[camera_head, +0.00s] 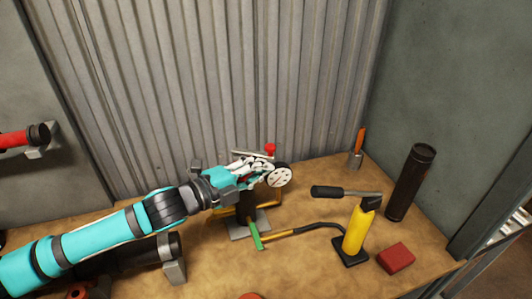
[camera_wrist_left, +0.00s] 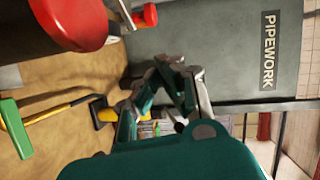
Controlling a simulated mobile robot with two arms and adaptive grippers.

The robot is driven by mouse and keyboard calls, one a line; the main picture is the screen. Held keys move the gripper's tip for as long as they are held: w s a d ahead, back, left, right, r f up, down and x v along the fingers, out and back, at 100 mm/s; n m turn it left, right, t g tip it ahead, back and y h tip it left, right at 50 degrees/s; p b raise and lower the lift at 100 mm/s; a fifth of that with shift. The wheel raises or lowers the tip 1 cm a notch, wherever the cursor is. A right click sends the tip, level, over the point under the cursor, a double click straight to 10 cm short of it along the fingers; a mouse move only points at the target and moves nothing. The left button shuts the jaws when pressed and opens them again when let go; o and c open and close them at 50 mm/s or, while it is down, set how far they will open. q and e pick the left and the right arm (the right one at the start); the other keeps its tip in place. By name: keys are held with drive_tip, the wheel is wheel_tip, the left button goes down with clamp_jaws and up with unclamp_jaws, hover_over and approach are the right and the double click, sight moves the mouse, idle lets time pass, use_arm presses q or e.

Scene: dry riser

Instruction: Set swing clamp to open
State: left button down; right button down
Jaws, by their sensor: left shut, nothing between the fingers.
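A device stands on the bench in the head view, mostly behind my left gripper (camera_head: 262,172). Its red knob (camera_head: 270,148) shows above the gripper and its pale, holed disc (camera_head: 280,177) just to the right. A green handle (camera_head: 254,234) sticks out low in front. I cannot tell which part is the swing clamp. My left gripper is shut and empty; whether it touches the device is unclear. In the left wrist view the shut fingertips (camera_wrist_left: 174,62) point away from a large red cap (camera_wrist_left: 78,22) close to the camera. My right gripper is out of view.
A yellow hand pump (camera_head: 355,232) with a black lever stands right of the device. A red block (camera_head: 396,257), a dark cylinder (camera_head: 409,183) and an orange-handled tool (camera_head: 358,147) are further right. Corrugated wall (camera_head: 200,80) closes the back.

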use_arm(q)
drive_tip(key=w, duration=0.1)
drive_tip(key=w+d+p, duration=0.1)
drive_tip(key=w, duration=0.1)
drive_tip(key=w+f, duration=0.1)
drive_tip(key=shift+w+d, duration=0.2)
drive_tip(key=shift+w, duration=0.2)
